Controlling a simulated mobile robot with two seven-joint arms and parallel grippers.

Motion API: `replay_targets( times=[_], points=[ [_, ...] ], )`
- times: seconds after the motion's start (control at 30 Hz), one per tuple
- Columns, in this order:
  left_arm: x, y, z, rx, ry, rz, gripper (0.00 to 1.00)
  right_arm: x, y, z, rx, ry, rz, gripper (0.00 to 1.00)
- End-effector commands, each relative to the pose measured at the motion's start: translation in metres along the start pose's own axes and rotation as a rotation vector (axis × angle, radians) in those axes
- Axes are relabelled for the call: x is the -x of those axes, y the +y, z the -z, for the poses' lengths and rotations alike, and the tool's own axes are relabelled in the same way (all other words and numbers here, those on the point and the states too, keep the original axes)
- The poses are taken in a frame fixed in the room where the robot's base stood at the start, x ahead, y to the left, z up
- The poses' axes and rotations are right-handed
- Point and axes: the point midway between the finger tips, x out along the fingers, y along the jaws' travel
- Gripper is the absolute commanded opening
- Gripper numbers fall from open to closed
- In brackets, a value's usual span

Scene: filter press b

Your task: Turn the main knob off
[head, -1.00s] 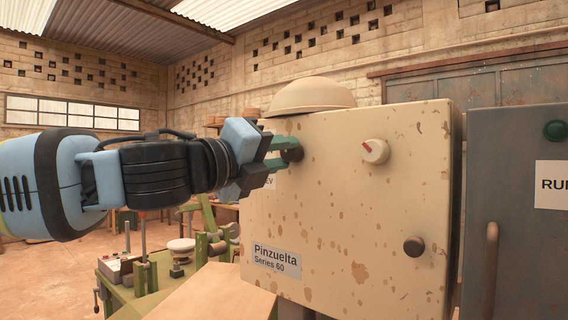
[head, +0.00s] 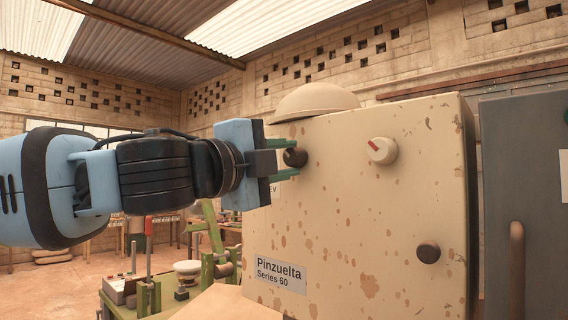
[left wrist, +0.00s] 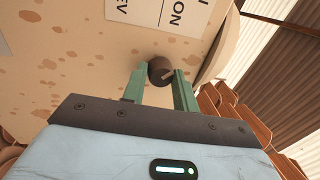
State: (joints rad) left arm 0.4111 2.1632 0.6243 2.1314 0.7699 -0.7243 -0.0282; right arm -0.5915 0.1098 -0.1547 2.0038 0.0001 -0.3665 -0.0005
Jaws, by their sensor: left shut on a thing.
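A dark round knob (head: 295,157) sits at the upper left of the speckled cream panel (head: 345,220). My left gripper (head: 286,161) is shut on this dark knob, its green fingers on either side of it. In the left wrist view the knob (left wrist: 160,70) shows between the fingertips, with a pale line on its face. A white label (left wrist: 158,14) with partly cut-off lettering, including "ON" and "EV", is beside it. A white knob with a red pointer (head: 382,150) is further right on the panel, its pointer up and left. My right gripper is not in view.
A brown round knob (head: 428,252) is low on the panel's right. A grey cabinet (head: 497,180) with a vertical handle (head: 517,270) stands at the right. A green bench with tools (head: 150,300) is below my left arm. A cream dome (head: 317,101) tops the panel box.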

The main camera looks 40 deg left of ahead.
Motion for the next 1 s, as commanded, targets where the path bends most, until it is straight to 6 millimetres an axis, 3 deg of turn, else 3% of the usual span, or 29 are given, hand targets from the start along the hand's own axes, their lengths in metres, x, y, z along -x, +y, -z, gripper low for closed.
replay_targets(
  times=[0.47, 0.5, 0.63, 1.0],
  points=[
    [0.0001, -0.0009, 0.0002, 0.013, -0.001, 0.001, 0.06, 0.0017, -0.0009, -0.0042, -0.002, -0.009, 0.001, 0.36],
    [0.0001, -0.0009, 0.0001, 0.013, -0.001, 0.001, 0.33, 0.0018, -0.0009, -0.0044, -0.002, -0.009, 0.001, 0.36],
    [0.0001, -0.0007, 0.0001, 0.013, -0.001, 0.001, 0.50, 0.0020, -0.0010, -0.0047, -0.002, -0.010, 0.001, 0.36],
    [0.0035, -0.0009, -0.0002, 0.013, -0.001, 0.002, 0.51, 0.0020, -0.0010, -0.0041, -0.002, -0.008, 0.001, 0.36]
  ],
)
